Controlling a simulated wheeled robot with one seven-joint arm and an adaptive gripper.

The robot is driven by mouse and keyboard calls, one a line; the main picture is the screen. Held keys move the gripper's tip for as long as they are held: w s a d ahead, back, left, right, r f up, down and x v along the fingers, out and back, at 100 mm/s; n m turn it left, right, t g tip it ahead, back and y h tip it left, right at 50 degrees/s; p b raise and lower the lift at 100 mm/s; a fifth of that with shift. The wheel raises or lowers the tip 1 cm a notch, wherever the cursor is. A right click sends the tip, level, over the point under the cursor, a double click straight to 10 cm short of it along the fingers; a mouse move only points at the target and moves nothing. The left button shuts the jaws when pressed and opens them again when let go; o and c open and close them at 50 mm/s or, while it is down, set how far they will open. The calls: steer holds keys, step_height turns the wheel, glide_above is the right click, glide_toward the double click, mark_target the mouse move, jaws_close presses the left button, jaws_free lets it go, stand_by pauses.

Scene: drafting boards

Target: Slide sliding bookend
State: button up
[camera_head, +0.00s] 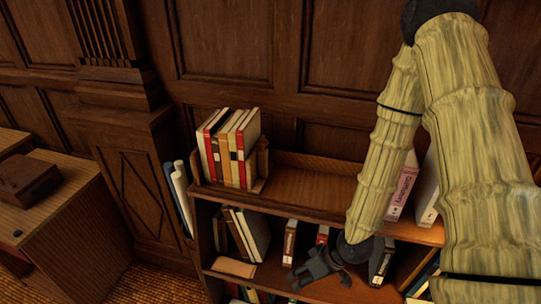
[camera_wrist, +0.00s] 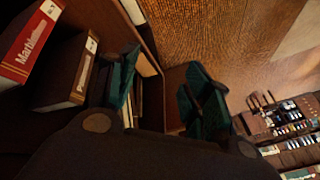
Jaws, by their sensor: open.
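The wooden bookend (camera_head: 262,165) stands upright on the top shelf of the bookcase, at the right end of a row of several upright books (camera_head: 228,148). My gripper (camera_head: 318,274) is lower and to the right of it, in front of the second shelf, apart from the bookend. In the wrist view my gripper (camera_wrist: 163,72) shows two dark green fingers spread apart with nothing between them. I cannot make out the bookend in the wrist view.
The top shelf (camera_head: 310,188) is bare right of the bookend. Farther right are a pink book (camera_head: 402,188) and a white one, partly behind my arm. The second shelf holds books and a tan flat item (camera_head: 233,267). A wooden desk (camera_head: 55,205) stands at left.

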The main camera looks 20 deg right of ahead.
steer(key=w+d+r+n+t+y+b, duration=0.1)
steer(key=w+d+r+n+t+y, duration=0.2)
steer(key=w+r, duration=0.5)
steer(key=t+p, duration=0.2)
steer(key=t, duration=0.3)
glide_toward(266, 142)
steer(key=shift+p+x, duration=1.5)
steer(key=shift+x, duration=3.25)
jaws_close()
